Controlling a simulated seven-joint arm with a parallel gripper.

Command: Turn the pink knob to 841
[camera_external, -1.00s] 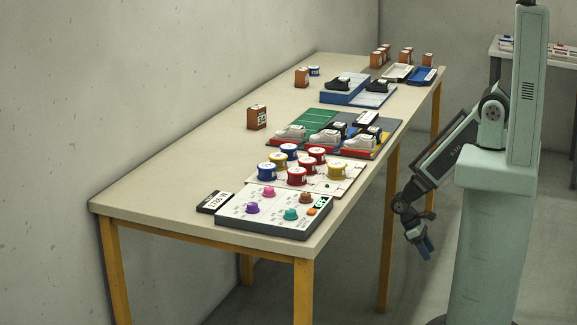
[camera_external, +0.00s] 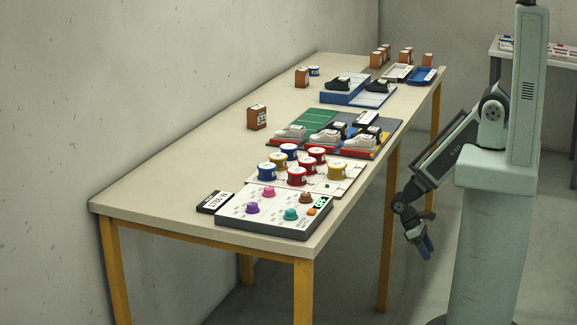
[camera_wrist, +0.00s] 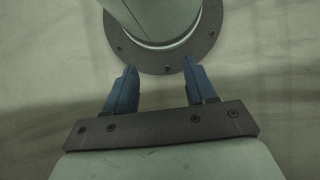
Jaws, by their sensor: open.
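The pink knob (camera_external: 269,191) sits at the back of a grey control panel (camera_external: 262,228) on the near end of the table. The panel also carries a purple knob (camera_external: 252,207), a teal knob (camera_external: 291,214), a brown knob (camera_external: 305,197) and an orange button (camera_external: 313,211). A small display with green characters (camera_external: 320,203) is too small to read. My gripper (camera_external: 427,250) hangs low to the right of the table, well away from the panel. In the wrist view my gripper (camera_wrist: 158,85) has its two blue fingers apart with nothing between them.
A black labelled block (camera_external: 215,202) lies left of the panel. Several red, yellow and blue round tins (camera_external: 297,176) stand behind it. Shoes on coloured trays (camera_external: 325,140) are farther back. The table's left side (camera_external: 170,185) is bare. The table edge lies between my gripper and the panel.

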